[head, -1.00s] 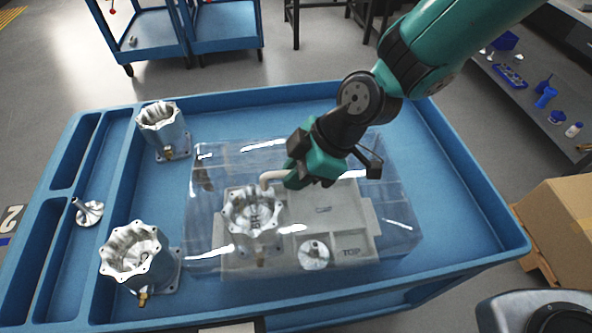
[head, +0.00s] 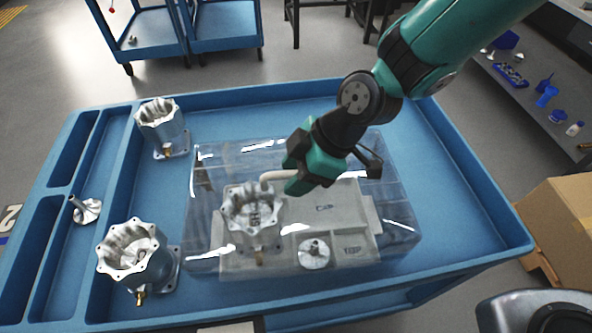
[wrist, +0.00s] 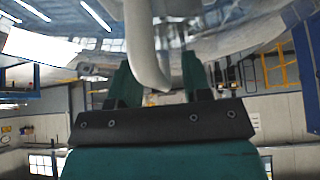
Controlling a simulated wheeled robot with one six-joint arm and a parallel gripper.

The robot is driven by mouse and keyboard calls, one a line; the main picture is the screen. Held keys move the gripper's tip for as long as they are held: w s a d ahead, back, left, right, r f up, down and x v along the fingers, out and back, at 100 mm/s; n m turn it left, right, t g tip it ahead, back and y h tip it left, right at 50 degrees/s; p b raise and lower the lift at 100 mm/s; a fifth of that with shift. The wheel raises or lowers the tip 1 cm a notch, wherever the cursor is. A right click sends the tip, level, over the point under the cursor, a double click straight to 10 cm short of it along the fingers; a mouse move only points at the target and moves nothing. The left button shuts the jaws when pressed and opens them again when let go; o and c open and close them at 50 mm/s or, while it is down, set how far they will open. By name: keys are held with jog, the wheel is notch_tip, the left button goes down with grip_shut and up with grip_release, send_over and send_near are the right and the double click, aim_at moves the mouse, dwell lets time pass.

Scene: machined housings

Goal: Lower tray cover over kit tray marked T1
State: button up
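The clear tray cover (head: 210,165) stands over the pale grey kit tray (head: 352,225), its walls around it. Its lower rim appears to be at or close to the cart surface. The tray's marking is too small to read surely. Under the cover are a machined housing (head: 240,228) and a small flanged metal part (head: 314,254). My gripper (head: 290,184) is at the cover's pale bar handle (head: 272,176). In the wrist view the handle (wrist: 147,50) lies between my two green fingers (wrist: 160,85), which stand apart with a gap beside it.
The blue cart (head: 462,215) has a raised rim. Two more housings stand left of the cover, one at the back (head: 162,128) and one in front (head: 138,258). A flanged part (head: 86,210) lies in the left compartment. The cart's right side is clear.

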jog(key=b+v, duration=0.1)
jog(key=v, duration=1.6)
jog(key=shift+d, duration=0.15)
jog(key=shift+w+r, duration=0.1)
jog(key=shift+r, duration=0.05)
jog(key=s+d+m+t+h, duration=0.1)
jog(key=s+d+m+h, duration=0.1)
jog(key=s+d+m, duration=0.6)
jog(key=s+r+m, duration=0.1)
jog(key=s+m, duration=0.2)
jog(key=m, duration=0.2)
jog(key=shift+s+d, duration=0.2)
jog(key=shift+d, duration=0.15)
jog(key=shift+a, duration=0.1)
